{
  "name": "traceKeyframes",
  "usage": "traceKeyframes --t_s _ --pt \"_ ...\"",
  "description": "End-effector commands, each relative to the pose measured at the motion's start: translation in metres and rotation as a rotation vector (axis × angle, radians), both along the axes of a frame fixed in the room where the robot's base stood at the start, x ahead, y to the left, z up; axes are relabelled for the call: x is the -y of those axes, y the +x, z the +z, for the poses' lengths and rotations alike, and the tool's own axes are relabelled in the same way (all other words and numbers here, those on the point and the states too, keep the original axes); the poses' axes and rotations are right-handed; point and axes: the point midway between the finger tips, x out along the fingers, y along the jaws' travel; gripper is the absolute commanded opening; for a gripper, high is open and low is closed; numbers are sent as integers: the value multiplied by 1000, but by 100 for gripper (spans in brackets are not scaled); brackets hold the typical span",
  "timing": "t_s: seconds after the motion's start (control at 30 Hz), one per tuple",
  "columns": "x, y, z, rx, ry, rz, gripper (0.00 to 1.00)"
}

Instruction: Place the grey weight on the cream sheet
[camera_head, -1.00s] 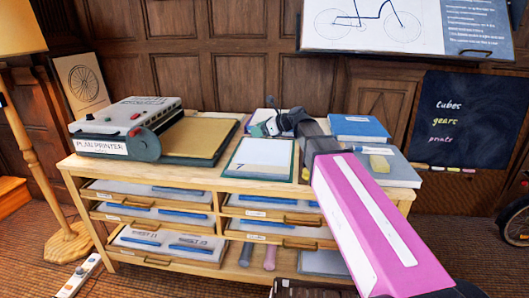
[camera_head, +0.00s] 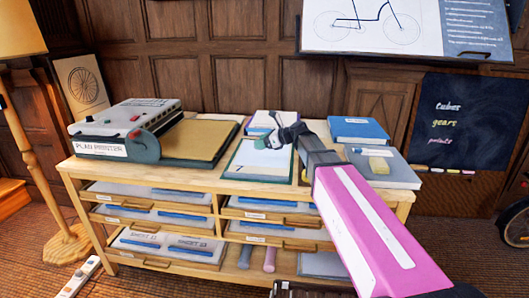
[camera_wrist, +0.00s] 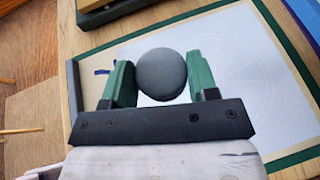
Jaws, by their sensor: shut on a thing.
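My gripper (camera_wrist: 162,82) has green fingers and is shut on the round grey weight (camera_wrist: 161,74), one finger on each side. In the head view my gripper (camera_head: 268,141) is over the far part of a green-edged board on the cabinet top. A pale sheet (camera_head: 257,165) with a small blue mark near its front left lies on that board. In the wrist view this sheet (camera_wrist: 232,75) shows a faint wheel drawing, and the weight is in front of it. I cannot tell whether the weight touches the sheet. The weight is not clearly visible in the head view.
A plan printer (camera_head: 125,130) and a tan-covered board (camera_head: 200,139) stand to the left. A purple-edged board (camera_head: 262,118) lies behind. A blue book (camera_head: 358,130) and a grey board with a yellow block (camera_head: 378,164) lie to the right.

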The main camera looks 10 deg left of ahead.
Motion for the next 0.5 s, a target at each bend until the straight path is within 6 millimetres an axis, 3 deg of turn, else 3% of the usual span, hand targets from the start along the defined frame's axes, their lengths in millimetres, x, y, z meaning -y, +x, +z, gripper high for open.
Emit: traceKeyframes --t_s 0.13,0.33,0.5 --pt "8 13 -8 -1 2 1 14" --pt "9 14 -15 -1 2 1 14" --pt "9 14 -36 -2 0 0 14"
